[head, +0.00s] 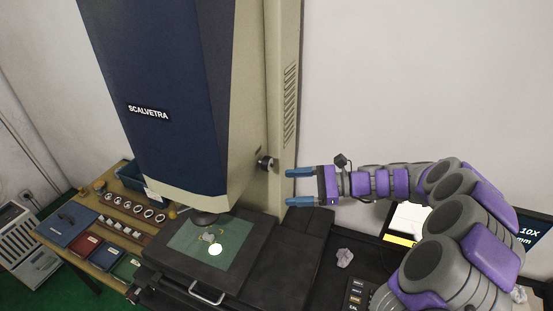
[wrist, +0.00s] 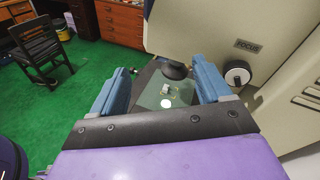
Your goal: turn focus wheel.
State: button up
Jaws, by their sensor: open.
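The focus wheel (head: 265,163) is a small dark knob with a light face on the side of the tall blue and cream machine (head: 190,80). In the wrist view the focus wheel (wrist: 237,76) is a black-rimmed white disc below a FOCUS label (wrist: 247,45), right of my fingers. My gripper (head: 300,187) is open and empty, a short way right of the wheel in the head view. In the wrist view my gripper (wrist: 163,90) has its two blue fingers spread, with the stage beyond them. The fingers are apart from the wheel.
The stage (head: 190,255) with a green plate and a bright spot lies under the machine's lens. A bench at left holds several rings (head: 137,208) and boxes.

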jog(key=w+d+f+m+t+p, duration=0.1)
jog(key=w+d+f+m+t, duration=0.15)
jog(key=w+d+m, duration=0.2)
jog(key=m+t+p, duration=0.1)
jog(key=m+t, duration=0.1)
jog(key=t, duration=0.1)
send_near(272, 166)
jog(key=x, duration=0.7)
jog(key=shift+a+r+p, duration=0.1)
jog(key=shift+a+p, duration=0.05)
jog(key=shift+p, duration=0.15)
jog(key=shift+x, duration=0.95)
jog(key=shift+w+a+r, duration=0.1)
jog(key=shift+w+a, duration=0.05)
jog(key=shift+a, duration=0.25)
jog(key=shift+c, duration=1.4)
jog(key=c, duration=0.7)
jog(key=shift+c, duration=0.3)
